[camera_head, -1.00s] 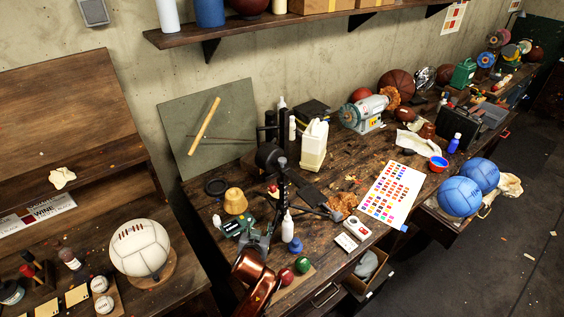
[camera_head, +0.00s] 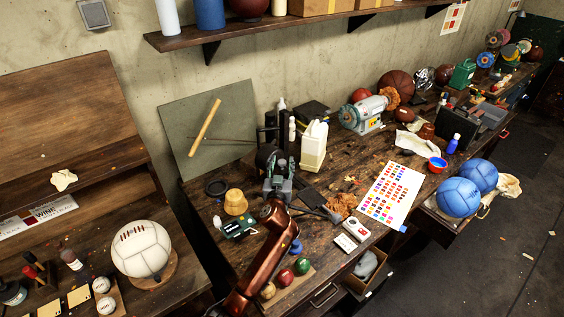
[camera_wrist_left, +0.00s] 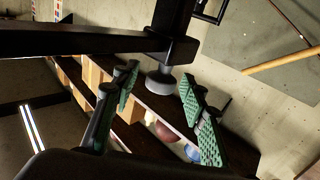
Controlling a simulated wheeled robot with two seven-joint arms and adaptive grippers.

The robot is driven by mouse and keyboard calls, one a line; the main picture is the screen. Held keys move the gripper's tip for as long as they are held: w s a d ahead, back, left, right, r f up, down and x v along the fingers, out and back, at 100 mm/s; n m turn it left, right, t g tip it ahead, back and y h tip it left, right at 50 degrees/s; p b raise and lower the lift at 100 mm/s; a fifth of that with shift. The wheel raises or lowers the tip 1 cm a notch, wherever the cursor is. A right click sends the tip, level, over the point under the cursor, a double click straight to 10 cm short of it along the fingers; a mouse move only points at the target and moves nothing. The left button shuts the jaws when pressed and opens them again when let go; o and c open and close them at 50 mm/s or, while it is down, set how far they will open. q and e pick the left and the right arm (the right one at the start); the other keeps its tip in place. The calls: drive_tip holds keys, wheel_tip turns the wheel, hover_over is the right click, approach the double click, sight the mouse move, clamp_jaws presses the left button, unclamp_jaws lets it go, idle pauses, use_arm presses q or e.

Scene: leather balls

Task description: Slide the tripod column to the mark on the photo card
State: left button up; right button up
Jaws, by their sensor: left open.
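The black tripod (camera_head: 266,156) stands at the back middle of the bench, and my left gripper partly hides it. In the left wrist view its black column (camera_wrist_left: 174,18) comes down from the top, with a dark bar going left and a grey round end (camera_wrist_left: 161,83). My left gripper (camera_head: 278,178) is in front of the tripod. Its green-padded fingers (camera_wrist_left: 166,103) are apart; the grey end shows between them, but contact cannot be told. A white card with coloured squares (camera_head: 391,192) lies right of the tripod; I cannot make out which mark is meant.
A white box-shaped device (camera_head: 352,235) and small coloured balls (camera_head: 286,274) lie in front.

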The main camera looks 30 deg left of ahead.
use_arm(q)
drive_tip(key=shift+w+a, duration=0.1)
drive_tip(key=shift+w, duration=0.15)
clamp_jaws()
idle(0.3)
